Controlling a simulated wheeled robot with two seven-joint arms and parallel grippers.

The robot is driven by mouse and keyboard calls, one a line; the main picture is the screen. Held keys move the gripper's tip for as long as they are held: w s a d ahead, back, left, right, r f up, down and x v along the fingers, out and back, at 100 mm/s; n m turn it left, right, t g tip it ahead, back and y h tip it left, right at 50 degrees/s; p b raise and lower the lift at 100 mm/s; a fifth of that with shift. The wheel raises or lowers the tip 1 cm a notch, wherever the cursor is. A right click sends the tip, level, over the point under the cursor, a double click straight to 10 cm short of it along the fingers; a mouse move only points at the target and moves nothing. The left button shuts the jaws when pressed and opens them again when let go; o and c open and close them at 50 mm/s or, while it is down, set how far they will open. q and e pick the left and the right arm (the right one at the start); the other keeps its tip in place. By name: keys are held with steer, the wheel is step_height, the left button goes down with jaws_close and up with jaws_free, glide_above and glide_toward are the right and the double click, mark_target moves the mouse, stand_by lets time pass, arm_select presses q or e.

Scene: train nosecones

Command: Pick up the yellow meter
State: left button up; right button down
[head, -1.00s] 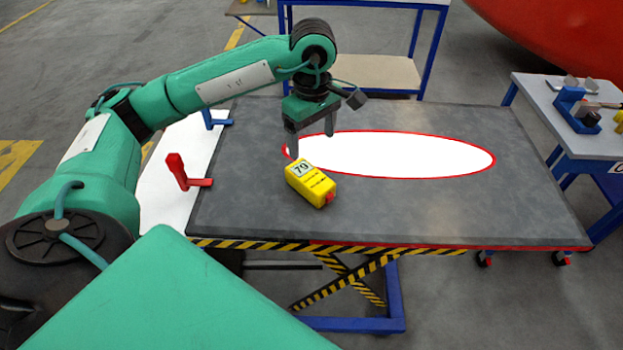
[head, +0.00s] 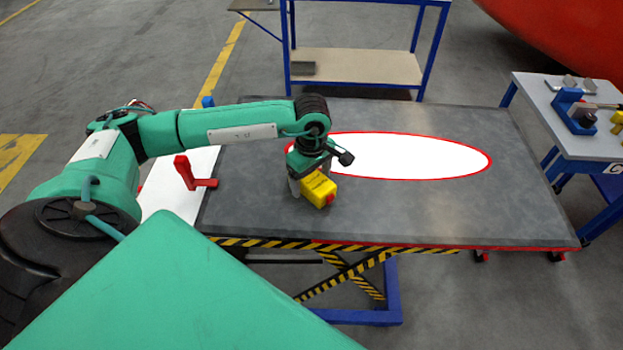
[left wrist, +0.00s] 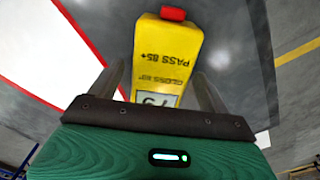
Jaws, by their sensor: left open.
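The yellow meter (head: 319,190) lies on the grey lift table, at the near edge of the white oval, with its red end toward the lower right. My left gripper (head: 309,190) is above and around its rear part and hides its display in the head view. In the left wrist view the meter (left wrist: 168,55) shows its printed face and red tip, with part of the display visible. There the left gripper (left wrist: 160,85) is open, one finger on each side of the meter, with a gap visible on both sides. My right gripper is not in view.
The grey table (head: 420,220) is mostly clear around the meter. A white oval with a red rim (head: 420,157) lies on it. A red clamp handle (head: 190,172) stands at the left edge. A side table (head: 575,145) with tools stands at the right.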

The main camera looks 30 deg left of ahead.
arm_select(q)
steer(key=c, duration=1.3)
steer(key=shift+c, duration=0.7)
steer(key=shift+r, duration=0.15)
